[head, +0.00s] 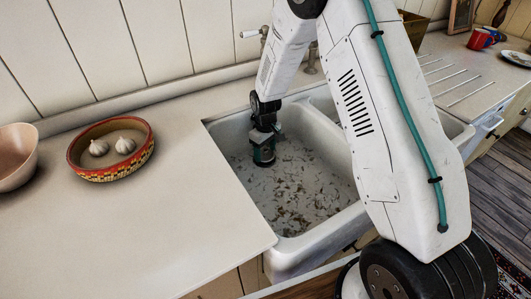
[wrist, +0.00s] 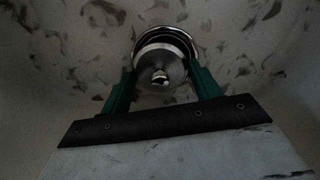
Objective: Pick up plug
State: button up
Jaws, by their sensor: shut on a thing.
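The plug (wrist: 161,66) shows in the wrist view as a round metal piece with a small knob at its middle. My gripper (wrist: 162,85) has its two green fingers on either side of the plug and is shut on it. A shiny metal ring shows around and behind the plug; I cannot tell whether the plug is seated in it or raised. In the head view my gripper (head: 264,155) reaches down into the left basin of the white sink (head: 300,245). The plug is hidden there behind the gripper.
The sink walls stand close around my gripper. A patterned bowl (head: 77,158) with garlic bulbs and a pink bowl (head: 17,172) stand on the left counter (head: 150,225), which is otherwise clear. A tap (head: 309,60) is behind the sink. A red mug (head: 480,39) is at far right.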

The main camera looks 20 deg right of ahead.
jog(key=shift+s+r, duration=0.2)
jog(key=shift+r, duration=1.05)
jog(key=s, duration=1)
jog(key=s+a+r, duration=0.1)
jog(key=s, duration=0.4)
jog(key=shift+s+r, duration=0.1)
jog(key=shift+s, duration=0.2)
notch_tip(320, 180, up, 20)
dwell(0.5)
jog(key=shift+w, duration=0.1)
